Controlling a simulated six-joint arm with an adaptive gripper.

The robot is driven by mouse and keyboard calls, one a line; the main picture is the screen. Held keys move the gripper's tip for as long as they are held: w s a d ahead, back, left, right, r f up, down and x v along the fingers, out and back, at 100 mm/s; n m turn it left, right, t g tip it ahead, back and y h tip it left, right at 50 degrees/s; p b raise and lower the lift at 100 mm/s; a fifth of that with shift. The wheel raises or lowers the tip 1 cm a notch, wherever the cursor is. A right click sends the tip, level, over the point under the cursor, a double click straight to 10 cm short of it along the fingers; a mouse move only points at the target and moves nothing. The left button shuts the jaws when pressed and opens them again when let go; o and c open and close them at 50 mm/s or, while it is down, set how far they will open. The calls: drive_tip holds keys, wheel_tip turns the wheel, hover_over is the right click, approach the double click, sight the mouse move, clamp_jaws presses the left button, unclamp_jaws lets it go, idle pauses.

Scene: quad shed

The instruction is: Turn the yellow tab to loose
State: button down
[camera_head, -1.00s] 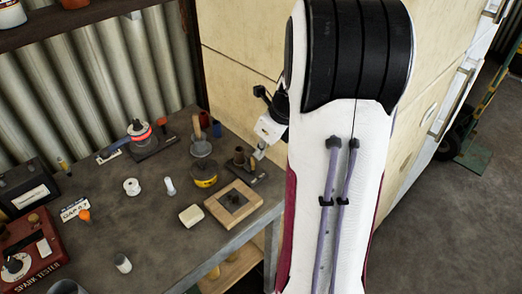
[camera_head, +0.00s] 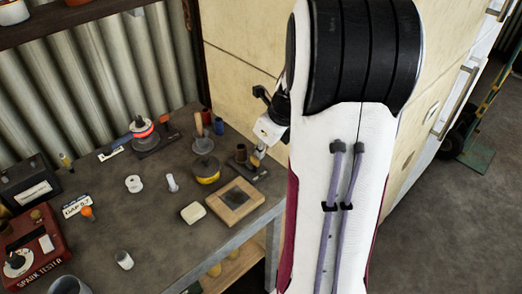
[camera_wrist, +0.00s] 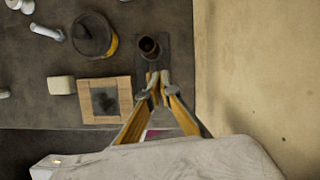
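My gripper (camera_wrist: 158,80) points down at the dark base plate (camera_wrist: 179,60) by the table's right edge. In the wrist view its two fingertips are close together, just in front of a dark brown cup-like cylinder (camera_wrist: 149,46) on that plate. I cannot tell whether the tips touch each other or have something thin between them. In the head view the gripper (camera_head: 258,154) is beside the same cylinder (camera_head: 240,153), partly behind my arm. I cannot make out the yellow tab; the fingers may hide it. No "loose" marking is readable.
A wooden frame (camera_head: 218,207) with a dark centre and a round tin with a yellow band (camera_head: 208,180) stand close by on the workbench (camera_head: 150,215). A pale cabinet (camera_head: 235,70) rises at the right. A red spark tester (camera_head: 52,250) is at the far left.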

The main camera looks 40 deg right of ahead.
drive_tip(key=shift+a, duration=0.2)
drive_tip(key=v, duration=1.2)
drive_tip(key=shift+d, duration=0.2)
idle(0.6)
drive_tip(key=s+a+n, duration=0.4)
drive_tip(key=a+n, duration=0.5)
drive_tip(key=n, duration=0.2)
drive_tip(key=s+a+r+n, duration=0.1)
drive_tip(key=s+a+n, duration=0.3)
drive_tip(key=a+n, duration=0.5)
drive_tip(key=s+a+n+t, duration=0.1)
drive_tip(key=s+a+n, duration=0.3)
drive_tip(key=a+n, duration=0.4)
drive_tip(key=shift+a+r+n+h, duration=0.3)
drive_tip(key=shift+a+r+n, duration=0.1)
drive_tip(key=shift+n, duration=2.8)
